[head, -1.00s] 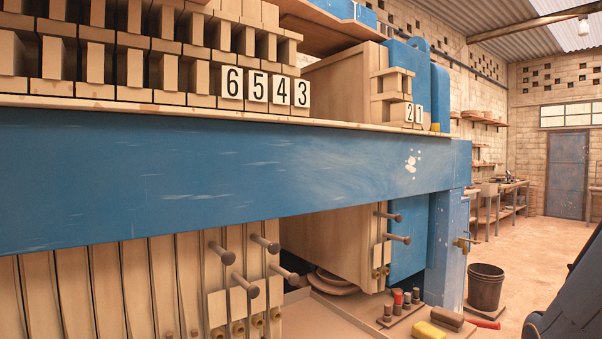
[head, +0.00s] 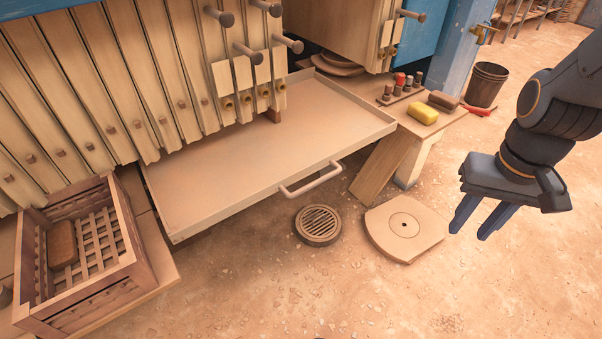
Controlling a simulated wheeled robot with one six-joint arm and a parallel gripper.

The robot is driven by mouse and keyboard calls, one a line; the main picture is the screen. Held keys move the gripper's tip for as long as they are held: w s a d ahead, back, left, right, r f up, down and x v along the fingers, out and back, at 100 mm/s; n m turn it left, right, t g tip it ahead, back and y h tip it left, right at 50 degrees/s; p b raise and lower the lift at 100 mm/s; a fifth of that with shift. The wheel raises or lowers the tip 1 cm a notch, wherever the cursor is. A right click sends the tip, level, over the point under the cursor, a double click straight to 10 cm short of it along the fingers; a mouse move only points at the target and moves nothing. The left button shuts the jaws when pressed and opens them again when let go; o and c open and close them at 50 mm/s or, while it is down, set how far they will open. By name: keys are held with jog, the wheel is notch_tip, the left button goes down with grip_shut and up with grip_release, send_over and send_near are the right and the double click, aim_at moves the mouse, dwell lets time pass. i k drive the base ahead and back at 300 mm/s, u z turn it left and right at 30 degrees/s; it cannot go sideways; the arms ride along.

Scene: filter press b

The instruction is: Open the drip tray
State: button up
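The drip tray (head: 235,165) is a wide, shallow beige tray under the row of filter plates. Its front edge faces me and carries a pale bar handle (head: 312,181) towards the right. How far the tray sticks out from the press I cannot tell exactly; its back part is hidden under the plates. My gripper (head: 474,218) hangs at the right, its two blue fingers pointing down and apart. It is open and empty, to the right of the handle and not touching it.
A wooden crate (head: 120,262) stands at the lower left. A round floor grate (head: 318,224) and a slab with a hole (head: 405,228) lie before the tray. A small bench with a yellow sponge (head: 422,113) stands to the right, a bucket (head: 487,84) behind.

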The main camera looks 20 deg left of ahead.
aim_at(212, 178)
jog(key=z, duration=1.25)
jog(key=k, duration=0.7)
jog(key=u, duration=0.75)
